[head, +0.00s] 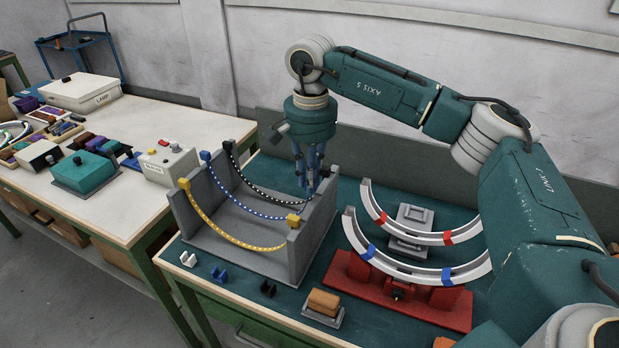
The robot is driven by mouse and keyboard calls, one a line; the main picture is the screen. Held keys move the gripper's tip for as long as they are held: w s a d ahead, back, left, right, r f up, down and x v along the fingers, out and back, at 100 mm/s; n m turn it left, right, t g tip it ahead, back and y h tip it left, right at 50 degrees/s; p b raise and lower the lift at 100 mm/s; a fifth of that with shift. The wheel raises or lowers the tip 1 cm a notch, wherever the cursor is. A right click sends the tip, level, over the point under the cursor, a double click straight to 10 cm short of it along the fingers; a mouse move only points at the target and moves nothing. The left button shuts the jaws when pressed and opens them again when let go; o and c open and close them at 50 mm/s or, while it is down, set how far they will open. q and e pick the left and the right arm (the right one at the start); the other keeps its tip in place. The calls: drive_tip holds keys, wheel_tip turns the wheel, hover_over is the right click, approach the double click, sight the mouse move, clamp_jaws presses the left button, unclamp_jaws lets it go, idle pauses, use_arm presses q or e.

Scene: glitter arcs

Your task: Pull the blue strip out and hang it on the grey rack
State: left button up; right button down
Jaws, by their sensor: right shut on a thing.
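The grey rack (263,258) stands on the green bench top, with two upright walls and several strips sagging between them. The dotted blue strip (240,204) hangs in the middle, between a yellow strip and a black one. Its blue end block (205,156) sits on top of the rack's left wall. Its right end is at the right wall, mostly hidden by my right gripper (310,188). That gripper points down and is shut at the blue strip's right end; the exact contact is hidden by the fingers. My left gripper is out of view.
Curved white channels (420,274) with red and blue bands stand on a red base (350,282) to the right. Small white, blue and black clips and an orange-brown block (323,301) lie along the front. The left table (110,203) holds boxes and a control box (170,163).

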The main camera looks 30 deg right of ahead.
drive_tip(key=shift+f, duration=0.4)
idle(0.4)
drive_tip(key=shift+f+b, duration=0.45)
drive_tip(key=shift+f, duration=0.25)
idle(0.7)
drive_tip(key=c, duration=1.6)
unclamp_jaws()
drive_tip(key=shift+f, duration=0.1)
